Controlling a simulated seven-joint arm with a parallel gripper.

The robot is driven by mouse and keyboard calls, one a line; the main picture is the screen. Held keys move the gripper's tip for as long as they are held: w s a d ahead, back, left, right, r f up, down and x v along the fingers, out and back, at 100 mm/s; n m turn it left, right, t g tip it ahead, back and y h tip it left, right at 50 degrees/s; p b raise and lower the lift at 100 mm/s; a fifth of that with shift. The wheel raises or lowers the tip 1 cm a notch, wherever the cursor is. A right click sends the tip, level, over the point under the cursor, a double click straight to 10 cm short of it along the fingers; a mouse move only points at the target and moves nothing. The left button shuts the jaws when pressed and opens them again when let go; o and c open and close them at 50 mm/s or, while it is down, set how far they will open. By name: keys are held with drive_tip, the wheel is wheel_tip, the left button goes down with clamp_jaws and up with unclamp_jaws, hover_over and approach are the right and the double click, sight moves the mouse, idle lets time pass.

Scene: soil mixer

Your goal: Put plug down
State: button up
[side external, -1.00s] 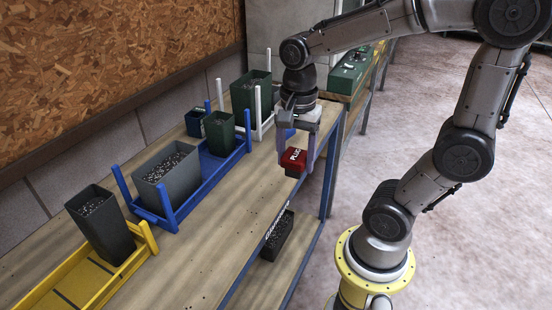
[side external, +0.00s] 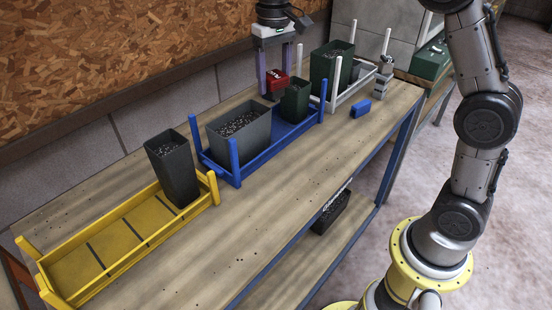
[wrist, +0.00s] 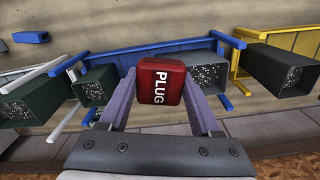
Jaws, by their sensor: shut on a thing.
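The red block-shaped plug (side external: 277,80), with white "PLUG" lettering, is held between the fingers of my gripper (side external: 273,86). In the side view it is at the back end of the blue rack (side external: 284,131), near the wall and beside the small green pot (side external: 295,101). In the wrist view the plug (wrist: 160,80) fills the gap between the fingers of my gripper (wrist: 160,92). The blue rack (wrist: 150,49) shows beyond it. I cannot tell whether the plug touches anything beneath it; its underside is hidden.
A grey pot (side external: 240,140) stands in the blue rack. A dark pot (side external: 173,168) stands at the yellow rack (side external: 120,241). A large green pot (side external: 333,62) is at the white rack (side external: 364,83). A small blue block (side external: 360,108) lies on the table. The table's front strip is clear.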

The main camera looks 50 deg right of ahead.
drive_tip(key=shift+w+r+n, duration=0.15)
drive_tip(key=shift+r+n, duration=0.35)
drive_tip(key=shift+n, duration=0.2)
drive_tip(key=shift+s+n, duration=0.2)
drive_tip(key=shift+n, duration=0.5)
drive_tip(key=shift+w, duration=0.15)
drive_tip(key=s+f, duration=0.3)
drive_tip(key=s, duration=0.7)
drive_tip(key=s+f, duration=0.4)
drive_tip(key=s, duration=0.6)
drive_tip(key=w+f, duration=0.3)
drive_tip(key=w, duration=0.1)
drive_tip(key=w+f, duration=0.3)
drive_tip(key=w, duration=0.2)
drive_tip(key=w+f, duration=0.3)
drive_tip(key=w, duration=0.2)
drive_tip(key=shift+d, duration=0.25)
drive_tip(key=shift+w+f, duration=0.2)
drive_tip(key=shift+f, duration=1.55)
drive_tip(key=shift+f, duration=0.1)
